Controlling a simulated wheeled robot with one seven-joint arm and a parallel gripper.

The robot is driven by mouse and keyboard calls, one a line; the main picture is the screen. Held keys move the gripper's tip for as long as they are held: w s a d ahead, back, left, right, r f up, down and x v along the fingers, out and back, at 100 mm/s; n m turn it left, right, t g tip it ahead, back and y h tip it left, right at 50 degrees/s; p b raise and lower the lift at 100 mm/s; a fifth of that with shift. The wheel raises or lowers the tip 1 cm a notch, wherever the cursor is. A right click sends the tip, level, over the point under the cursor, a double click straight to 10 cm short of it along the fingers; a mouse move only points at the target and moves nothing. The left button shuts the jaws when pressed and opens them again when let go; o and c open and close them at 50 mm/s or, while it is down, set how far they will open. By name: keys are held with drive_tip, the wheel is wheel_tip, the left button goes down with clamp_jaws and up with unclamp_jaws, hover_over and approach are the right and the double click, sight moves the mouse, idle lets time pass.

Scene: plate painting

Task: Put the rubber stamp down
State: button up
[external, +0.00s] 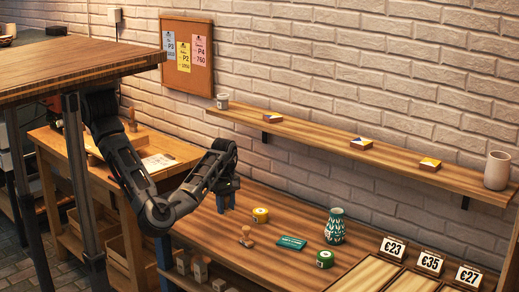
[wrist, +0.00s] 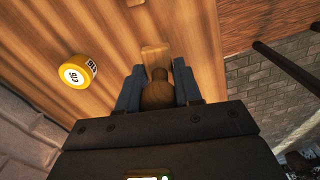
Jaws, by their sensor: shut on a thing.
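My gripper (external: 227,207) is above the wooden table (external: 310,215), fingers pointing down. In the wrist view its two fingers (wrist: 158,95) are shut on the rubber stamp (wrist: 158,76), with its brown rounded handle between them. A lighter wooden block shows just beyond the handle. In the external view I cannot make out the stamp between the fingers. A small wooden-handled, stamp-like thing (external: 246,238) shows on the table below and right of my gripper. I cannot tell whether the held stamp touches the table.
A yellow tin (external: 260,215) stands near the gripper, also in the wrist view (wrist: 77,72). Beyond are a teal card (external: 291,243), a green tin (external: 325,258), a patterned vase (external: 336,227) and price signs (external: 431,262). A wall shelf (external: 320,137) runs above. Bare tabletop lies between these.

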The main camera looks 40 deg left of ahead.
drive_tip(key=shift+s+d+r, duration=0.5)
drive_tip(key=shift+s+d, duration=0.1)
drive_tip(key=shift+d, duration=0.1)
drive_tip(key=w+d+r+n+b, duration=0.2)
drive_tip(key=d+b, duration=0.3)
drive_tip(key=d, duration=2)
drive_tip(key=p, duration=0.2)
hover_over(292, 242)
wheel_tip(292, 242, down, 7)
drive_tip(key=shift+r, duration=0.1)
drive_tip(key=shift+a+f, duration=0.15)
drive_tip(key=shift+f, duration=1.9)
drive_tip(key=shift+f, duration=0.15)
drive_tip(key=o, duration=1)
